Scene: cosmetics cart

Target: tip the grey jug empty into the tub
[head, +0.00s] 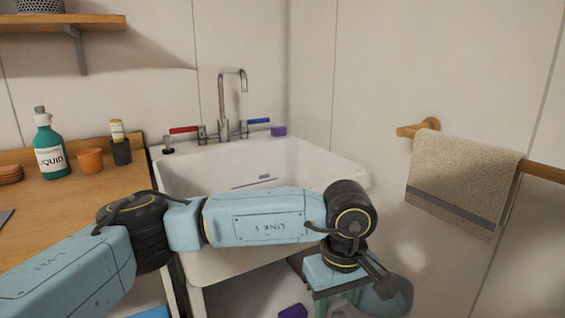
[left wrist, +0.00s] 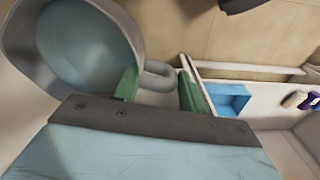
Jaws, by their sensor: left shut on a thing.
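My left gripper (head: 337,301) is low at the front right of the sink, shut on the handle of the grey jug (head: 391,300). In the left wrist view the green fingers (left wrist: 158,82) sit on either side of the jug's handle. The grey jug (left wrist: 20,45) shows its wide rim and a blue-grey inside; whether that is liquid I cannot tell. A blue tub (left wrist: 228,99) lies beyond the fingers, to the right of the jug and apart from it. My right gripper is in neither view.
The white sink (head: 330,170) lies behind my left arm. A wooden counter (head: 75,190) at left holds a green bottle (head: 50,155) and an orange cup (head: 90,160). A towel (head: 465,178) hangs at right. A purple item (left wrist: 312,101) lies right of the tub.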

